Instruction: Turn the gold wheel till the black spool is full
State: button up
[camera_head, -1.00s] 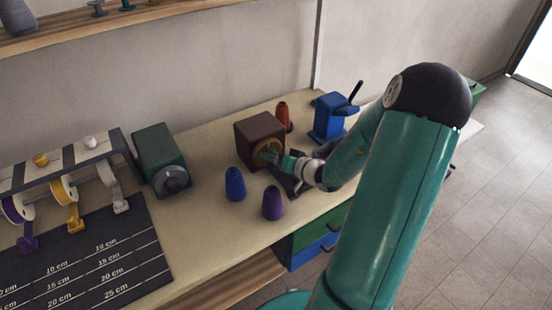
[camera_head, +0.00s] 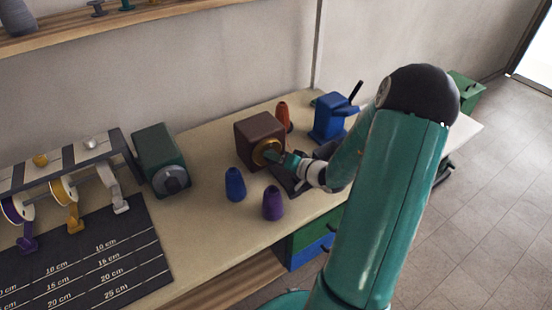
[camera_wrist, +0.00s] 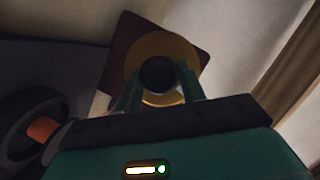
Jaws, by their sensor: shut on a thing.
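The gold wheel (camera_head: 266,152) is on the front of a brown box (camera_head: 250,131) on the table. In the wrist view the wheel (camera_wrist: 176,46) is a gold disc with a round dark knob (camera_wrist: 158,75) at its middle. My gripper (camera_wrist: 160,80) is shut on this knob, one green finger on each side; in the head view my gripper (camera_head: 280,158) partly covers the wheel. A black spool (camera_wrist: 22,108) with an orange core shows at the lower left of the wrist view, cut off by the edge. How full it is I cannot tell.
An orange cone (camera_head: 283,113) and a blue device with a lever (camera_head: 330,118) stand behind. A green box (camera_head: 158,158) is on the left.

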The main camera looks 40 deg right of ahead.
jog(key=shift+f+m+t+y, duration=0.1)
jog(key=shift+m+t+y, duration=0.2)
jog(key=shift+m+y, duration=0.65)
jog(key=shift+m+h, duration=0.25)
jog(key=shift+m, duration=0.1)
jog(key=o, duration=1)
jog(key=shift+c, duration=0.2)
jog(key=shift+s+d, duration=0.1)
jog(key=v, duration=1.3)
jog(key=shift+s, duration=0.35)
